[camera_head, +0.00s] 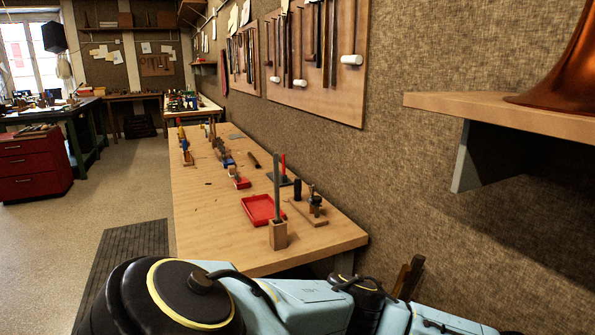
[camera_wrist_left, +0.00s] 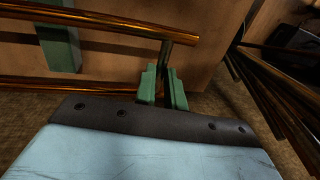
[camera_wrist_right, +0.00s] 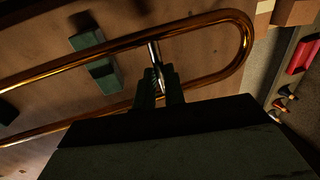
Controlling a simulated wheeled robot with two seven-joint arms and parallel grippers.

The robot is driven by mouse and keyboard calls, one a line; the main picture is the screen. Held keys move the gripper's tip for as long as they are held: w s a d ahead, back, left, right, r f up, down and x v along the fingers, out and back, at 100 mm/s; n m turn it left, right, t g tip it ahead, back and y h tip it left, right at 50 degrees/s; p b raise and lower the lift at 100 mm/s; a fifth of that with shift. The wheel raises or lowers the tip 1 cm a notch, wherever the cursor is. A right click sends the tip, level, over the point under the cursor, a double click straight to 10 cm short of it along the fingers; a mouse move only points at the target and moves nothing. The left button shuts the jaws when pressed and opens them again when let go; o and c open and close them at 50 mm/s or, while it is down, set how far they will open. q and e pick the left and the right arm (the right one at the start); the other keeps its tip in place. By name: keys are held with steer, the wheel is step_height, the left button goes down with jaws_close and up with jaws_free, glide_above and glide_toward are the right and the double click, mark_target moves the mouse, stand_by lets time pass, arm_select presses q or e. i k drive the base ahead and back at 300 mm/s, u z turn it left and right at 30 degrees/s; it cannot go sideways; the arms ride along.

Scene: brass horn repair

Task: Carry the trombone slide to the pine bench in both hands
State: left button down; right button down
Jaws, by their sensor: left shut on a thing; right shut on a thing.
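The trombone slide shows in the left wrist view (camera_wrist_left: 100,20) as two long, parallel brass tubes. In the right wrist view (camera_wrist_right: 130,43) its rounded bow closes the tubes at the right. My left gripper (camera_wrist_left: 163,88) has green fingers shut on a short silver cross-brace between the tubes. My right gripper (camera_wrist_right: 158,88) is shut on another silver brace close to the bow. The head view shows neither the slide nor the grippers. A long pale wooden bench (camera_head: 205,225) stands ahead along the wall there; I cannot tell whether it is the pine one.
Green blocks on a wooden surface lie behind the slide in the left wrist view (camera_wrist_left: 60,48) and the right wrist view (camera_wrist_right: 95,50). The bench holds a red tray (camera_head: 256,209) and upright tools. A shelf (camera_head: 510,118) juts out at right. Floor is open at left.

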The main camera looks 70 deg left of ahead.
mark_target(202, 206)
steer(key=k, duration=0.5)
steer(key=u, duration=3.8)
steer(key=i, duration=3.8)
